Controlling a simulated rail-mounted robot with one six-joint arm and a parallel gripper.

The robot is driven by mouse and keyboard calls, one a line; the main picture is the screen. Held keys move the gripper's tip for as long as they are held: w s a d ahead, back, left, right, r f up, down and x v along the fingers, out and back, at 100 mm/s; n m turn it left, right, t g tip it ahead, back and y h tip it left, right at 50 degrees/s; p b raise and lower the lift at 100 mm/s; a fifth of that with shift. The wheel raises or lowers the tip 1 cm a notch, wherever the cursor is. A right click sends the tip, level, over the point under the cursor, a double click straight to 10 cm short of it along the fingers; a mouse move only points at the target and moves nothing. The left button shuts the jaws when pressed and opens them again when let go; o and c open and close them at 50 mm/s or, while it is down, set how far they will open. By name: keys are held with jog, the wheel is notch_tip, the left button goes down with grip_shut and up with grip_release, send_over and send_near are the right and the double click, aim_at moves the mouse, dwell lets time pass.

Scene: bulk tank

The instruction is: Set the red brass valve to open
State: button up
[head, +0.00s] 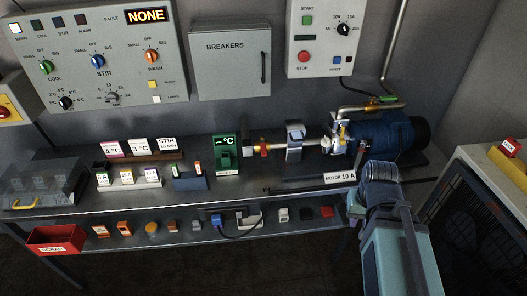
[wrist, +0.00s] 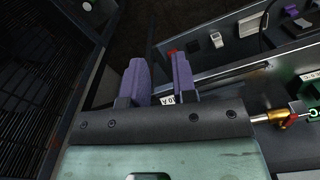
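The red brass valve (head: 263,149) sits on the short horizontal pipe left of the clamped coupling, on the bench. My gripper (head: 381,168) is well to the right of the valve, over the bench's front edge near the motor label. In the wrist view its two purple fingers (wrist: 158,66) stand apart with nothing held between them.
A blue motor (head: 385,137) stands behind my gripper. The MOTOR 10 A label (head: 339,178) lies at the bench front. A green temperature display (head: 224,152) is just left of the valve. A lower shelf (head: 185,237) holds several small parts. A dark grilled cabinet (head: 483,210) stands at right.

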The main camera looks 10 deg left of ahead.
jog(key=o, duration=0.4)
jog(key=w+a+f+n+b, duration=0.1)
jog(key=a+f+b, duration=0.1)
jog(key=f+b, duration=0.1)
jog(key=a+f+h+b, duration=0.1)
jog(key=a+f+b, duration=0.1)
jog(key=f+b, duration=0.1)
jog(key=w+a+f+n+t+b, duration=0.1)
jog(key=a+f+b, duration=0.1)
jog(key=f, duration=0.3)
jog(key=shift+w+n+h+b, duration=0.3)
jog(key=shift+b, duration=0.2)
jog(key=m+t+y+b, duration=0.7)
jog(key=m+t+b, duration=0.65)
jog(key=m, duration=2.15)
send_near(264, 149)
jog(key=w+a+t+p, duration=0.1)
jog(key=w, duration=0.2)
jog(key=w+a+f+p, duration=0.1)
jog(key=w, duration=0.2)
jog(key=w+a+f+t+p, duration=0.1)
jog(key=w, duration=0.2)
jog(key=shift+w+a+f+t, duration=0.1)
jog(key=shift+a+f+t, duration=0.05)
jog(key=shift+a+t, duration=0.2)
jog(key=shift+d, duration=0.1)
jog(key=shift+c, duration=0.6)
